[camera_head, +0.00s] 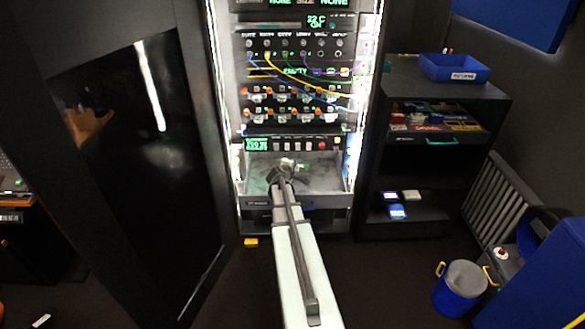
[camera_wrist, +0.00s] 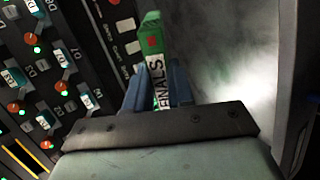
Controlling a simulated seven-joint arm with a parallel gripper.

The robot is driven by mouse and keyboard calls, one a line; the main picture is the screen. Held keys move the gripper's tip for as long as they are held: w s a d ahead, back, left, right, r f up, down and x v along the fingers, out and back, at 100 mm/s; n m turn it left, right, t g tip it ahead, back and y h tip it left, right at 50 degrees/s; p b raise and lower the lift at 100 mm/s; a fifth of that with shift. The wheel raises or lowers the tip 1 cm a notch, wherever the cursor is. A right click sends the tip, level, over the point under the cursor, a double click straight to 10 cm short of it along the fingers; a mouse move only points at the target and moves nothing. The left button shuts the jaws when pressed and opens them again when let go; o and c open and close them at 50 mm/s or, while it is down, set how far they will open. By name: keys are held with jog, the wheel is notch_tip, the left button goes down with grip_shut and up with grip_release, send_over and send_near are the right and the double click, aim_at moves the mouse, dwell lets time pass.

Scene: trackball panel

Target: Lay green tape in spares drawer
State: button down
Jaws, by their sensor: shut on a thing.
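My gripper (camera_wrist: 156,78) is shut on the green tape (camera_wrist: 151,30). In the wrist view the tape stands out beyond the blue fingers; it has a red square and a white label, of which "RNALS" can be read. In the head view my gripper (camera_head: 287,167) is over an open, light-walled drawer (camera_head: 337,199) low in the lit rack. I cannot read a label that names it as the spares drawer. My arm hides part of the drawer's inside and front, and the tape is not clear in this view.
The rack panel (camera_head: 290,60) above the drawer carries switches, lamps and looped cables. A dark open door (camera_head: 130,150) stands on the left. A shelf unit on the right holds a blue bin (camera_head: 455,69) and a tray of coloured items (camera_head: 428,126). A bucket (camera_head: 460,290) stands on the floor.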

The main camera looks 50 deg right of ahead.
jog(key=shift+f, duration=3.3)
jog(key=shift+s+f, duration=0.15)
jog(key=shift+f, duration=1.15)
jog(key=shift+w+d+f, duration=0.1)
jog(key=shift+w, duration=0.1)
jog(key=c, duration=0.9)
grip_release()
jog(key=r+v, duration=0.1)
jog(key=v, duration=1.4)
jog(key=shift+w+d+r, duration=0.25)
jog(key=shift+d+r, duration=0.1)
jog(key=shift+r, duration=0.1)
